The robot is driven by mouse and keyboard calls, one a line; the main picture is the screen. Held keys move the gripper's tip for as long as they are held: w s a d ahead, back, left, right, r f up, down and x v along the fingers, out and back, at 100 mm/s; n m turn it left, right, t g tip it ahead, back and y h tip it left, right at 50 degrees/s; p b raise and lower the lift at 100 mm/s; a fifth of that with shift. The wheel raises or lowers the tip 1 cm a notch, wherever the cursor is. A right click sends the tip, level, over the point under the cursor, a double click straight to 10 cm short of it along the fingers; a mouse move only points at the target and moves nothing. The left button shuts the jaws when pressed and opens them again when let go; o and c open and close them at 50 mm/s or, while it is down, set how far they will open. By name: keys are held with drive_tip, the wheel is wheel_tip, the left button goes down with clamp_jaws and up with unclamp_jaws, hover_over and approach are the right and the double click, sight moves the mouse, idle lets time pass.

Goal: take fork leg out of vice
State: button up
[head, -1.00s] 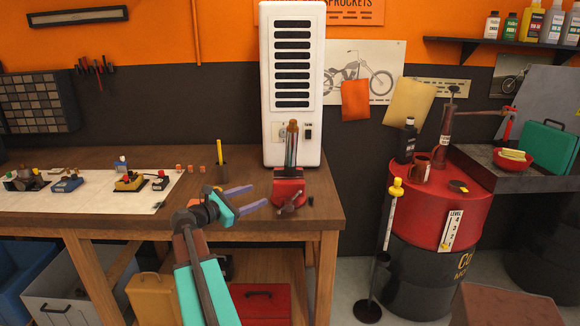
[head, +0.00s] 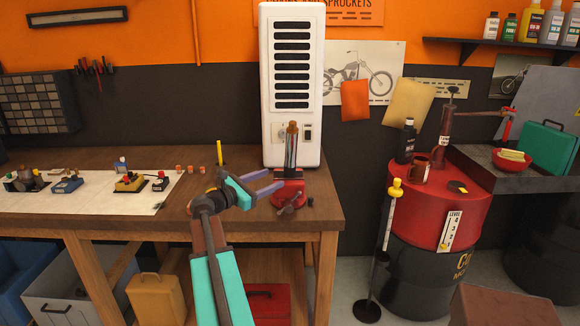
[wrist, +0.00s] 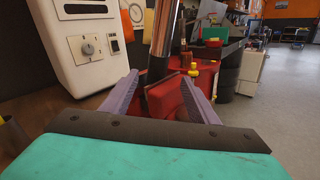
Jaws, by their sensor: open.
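The fork leg (head: 291,150) stands upright in the red vice (head: 288,188) on the workbench, in front of the white cabinet. Its top end is brown and its tube is shiny metal. My gripper (head: 272,182) is open, with its two purple fingers pointing right at the vice, just left of the fork leg. In the wrist view the fork leg (wrist: 163,30) rises between the fingers and beyond their tips, with the red vice (wrist: 165,100) below it. Whether the fingers touch the leg I cannot tell.
The white cabinet (head: 292,80) stands close behind the vice. A pencil holder with a yellow pencil (head: 219,152) is behind my arm. A white mat (head: 90,190) with several small parts covers the bench's left side. A red drum (head: 430,200) stands to the right, past a gap.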

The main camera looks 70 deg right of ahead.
sight(285, 171)
drive_tip(key=shift+p+x, duration=0.45)
drive_tip(key=shift+x, duration=2.05)
drive_tip(key=shift+d, duration=0.1)
drive_tip(key=p+x, duration=0.2)
drive_tip(key=x, duration=0.2)
drive_tip(key=shift+w+d+r, duration=0.15)
drive_tip(key=shift+d, duration=0.4)
clamp_jaws()
